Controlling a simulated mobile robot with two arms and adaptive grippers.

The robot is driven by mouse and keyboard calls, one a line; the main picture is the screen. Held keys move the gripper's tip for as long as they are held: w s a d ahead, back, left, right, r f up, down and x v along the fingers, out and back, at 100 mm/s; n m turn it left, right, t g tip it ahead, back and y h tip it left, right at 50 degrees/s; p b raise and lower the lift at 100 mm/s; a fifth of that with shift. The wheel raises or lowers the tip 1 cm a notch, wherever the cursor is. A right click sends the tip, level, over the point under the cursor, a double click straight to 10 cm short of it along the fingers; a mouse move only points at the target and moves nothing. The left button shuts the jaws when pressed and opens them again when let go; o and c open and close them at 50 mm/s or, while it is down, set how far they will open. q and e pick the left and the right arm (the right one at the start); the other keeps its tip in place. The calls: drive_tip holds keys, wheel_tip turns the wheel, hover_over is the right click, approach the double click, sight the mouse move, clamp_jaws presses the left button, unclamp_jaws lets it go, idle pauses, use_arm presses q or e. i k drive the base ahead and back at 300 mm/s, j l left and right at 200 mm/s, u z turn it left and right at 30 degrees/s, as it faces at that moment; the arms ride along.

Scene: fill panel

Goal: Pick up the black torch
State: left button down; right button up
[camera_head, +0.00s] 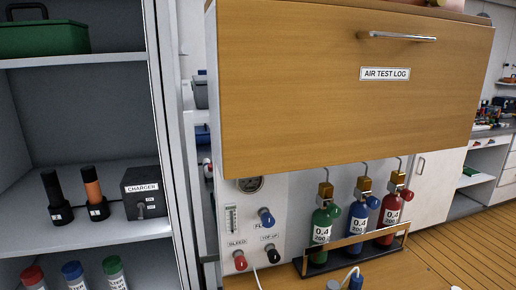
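The black torch (55,193) stands upright on the middle shelf of the grey cabinet at the left, with a small white label near its base. Right beside it stands an orange and black torch (93,190), also with a white label. A dark box marked CHARGER (146,194) sits to the right of both torches. Neither of my grippers is in view.
The shelf (90,238) is open at the front, with its side post (158,100) right of the charger. A green case (42,38) is on the shelf above. Colour-capped bottles (72,274) stand below. A wooden AIR TEST LOG panel (300,100) juts out above several gas cylinders.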

sight(49, 178)
drive_tip(key=u, duration=1.3)
